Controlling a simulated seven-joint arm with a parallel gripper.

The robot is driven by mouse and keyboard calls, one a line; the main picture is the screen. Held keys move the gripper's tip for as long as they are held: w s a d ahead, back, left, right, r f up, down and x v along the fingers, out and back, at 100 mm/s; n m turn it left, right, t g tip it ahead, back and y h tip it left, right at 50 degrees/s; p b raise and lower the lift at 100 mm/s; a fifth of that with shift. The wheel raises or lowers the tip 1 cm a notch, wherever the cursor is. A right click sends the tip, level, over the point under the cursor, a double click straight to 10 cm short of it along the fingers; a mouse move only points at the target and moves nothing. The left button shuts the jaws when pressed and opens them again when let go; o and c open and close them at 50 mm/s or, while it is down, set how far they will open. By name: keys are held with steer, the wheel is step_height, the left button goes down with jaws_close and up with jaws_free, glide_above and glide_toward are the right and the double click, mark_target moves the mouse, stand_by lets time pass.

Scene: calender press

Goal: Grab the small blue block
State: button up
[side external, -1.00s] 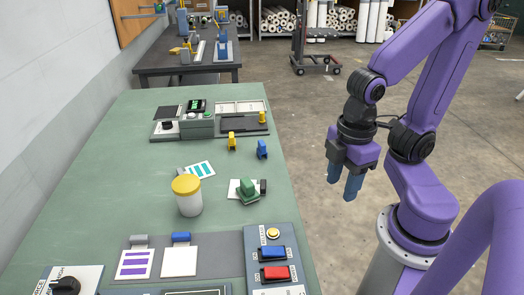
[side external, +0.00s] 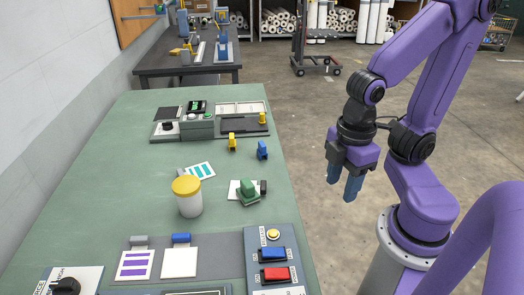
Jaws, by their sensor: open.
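A small blue block (side external: 262,150) stands on the green table near its right edge, just right of a small yellow block (side external: 232,142). My gripper (side external: 341,187) hangs to the right of the table, over the floor side, with its blue fingers pointing down. It is open and empty, apart from the blue block, which is to its left and farther back.
On the green table (side external: 120,150) are a yellow-lidded jar (side external: 188,196), a green stamp-like piece (side external: 247,192) on a white card, and a striped card (side external: 200,171). A grey device (side external: 197,125) stands at the back. A panel with blue and red switches (side external: 274,262) lies at the front right.

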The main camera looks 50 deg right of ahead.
steer(key=w+d+f+n+t+h, duration=0.2)
steer(key=w+d+f+h, duration=0.1)
steer(key=w+d+h, duration=0.3)
steer(key=n+t+h, duration=0.1)
steer(key=n+t, duration=0.8)
steer(key=n, duration=0.6)
glide_toward(260, 144)
steer(key=x, duration=0.2)
steer(key=d+x, duration=0.1)
steer(key=x, duration=0.3)
steer(key=shift+d+f, duration=0.1)
steer(key=shift+d, duration=0.25)
steer(key=shift+a+f+x, duration=0.15)
steer(key=shift+x, duration=1.2)
steer(key=shift+a+f+x, duration=0.1)
steer(key=shift+a+x, duration=0.1)
steer(key=shift+x, duration=1.15)
jaws_close()
